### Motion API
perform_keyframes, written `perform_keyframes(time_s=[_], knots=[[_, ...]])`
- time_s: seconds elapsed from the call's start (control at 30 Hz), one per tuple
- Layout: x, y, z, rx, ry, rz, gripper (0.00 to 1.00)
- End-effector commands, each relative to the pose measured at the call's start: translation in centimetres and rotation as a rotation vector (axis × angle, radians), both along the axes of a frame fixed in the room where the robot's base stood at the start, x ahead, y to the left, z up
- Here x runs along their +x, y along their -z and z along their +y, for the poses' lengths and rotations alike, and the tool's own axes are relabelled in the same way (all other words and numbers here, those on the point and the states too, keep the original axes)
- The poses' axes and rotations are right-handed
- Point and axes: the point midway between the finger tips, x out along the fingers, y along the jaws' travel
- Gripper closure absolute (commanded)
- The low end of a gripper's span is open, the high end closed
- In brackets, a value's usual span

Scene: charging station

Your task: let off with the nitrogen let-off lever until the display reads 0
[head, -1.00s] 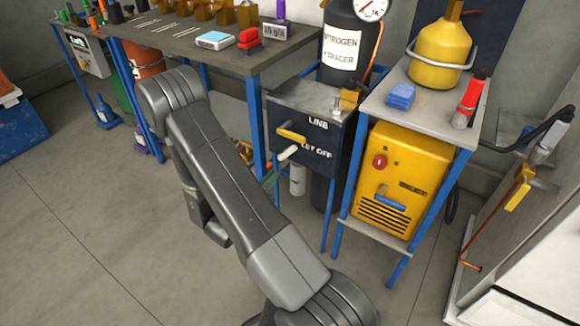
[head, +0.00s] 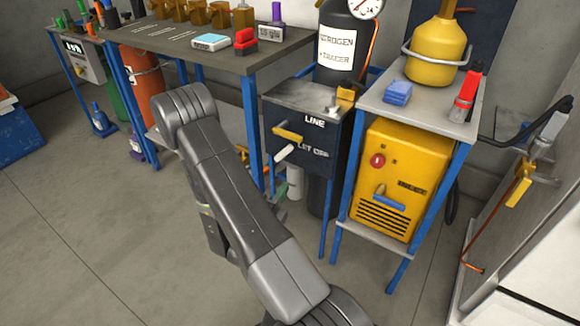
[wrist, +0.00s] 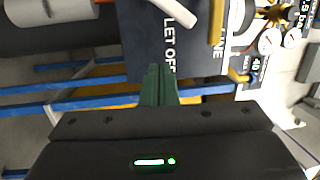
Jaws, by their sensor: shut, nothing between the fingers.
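The white let-off lever (head: 285,152) sticks out from the dark valve box (head: 318,175), beside the words LET OFF and below the yellow line lever (head: 288,134). In the wrist view the white lever (wrist: 176,12) is at the top, just beyond my gripper (wrist: 159,70). Its green fingers are shut, with nothing between them, and point at the box face. A gap shows between fingertips and lever. In the head view my arm hides most of the gripper. A display at the wrist view's upper right (wrist: 303,15) shows a sideways bar reading, seemingly ending in .3; its first digit is unclear.
The nitrogen cylinder (head: 345,45) with a round gauge (head: 365,7) stands behind the box. A blue-legged stand with a yellow machine (head: 402,175) is close on the right. A workbench (head: 235,58) is on the left.

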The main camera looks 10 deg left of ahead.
Motion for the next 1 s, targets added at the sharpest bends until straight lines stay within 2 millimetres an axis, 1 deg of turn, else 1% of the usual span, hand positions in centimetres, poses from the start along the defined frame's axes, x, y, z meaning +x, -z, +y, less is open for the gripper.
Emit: perform_keyframes(time_s=[0.03,0.1,0.3,0.43,0.6,0.67,0.77,1.0], knots=[[-0.1,0.4,-0.3,0.084,-0.017,-0.019,1.0],[-0.1,0.5,-0.5,0.213,-0.045,-0.049,1.0],[-0.2,0.9,-1.1,0.515,-0.111,-0.109,1.0],[-0.3,0.9,-1.3,0.623,-0.135,-0.127,1.0],[0.1,0.8,-1.4,0.666,-0.143,-0.136,1.0],[0.6,0.7,-1.5,0.668,-0.142,-0.136,1.0],[2.0,0.5,-1.8,0.667,-0.141,-0.136,1.0],[6.8,-0.2,-2.6,0.666,-0.139,-0.139,1.0]])
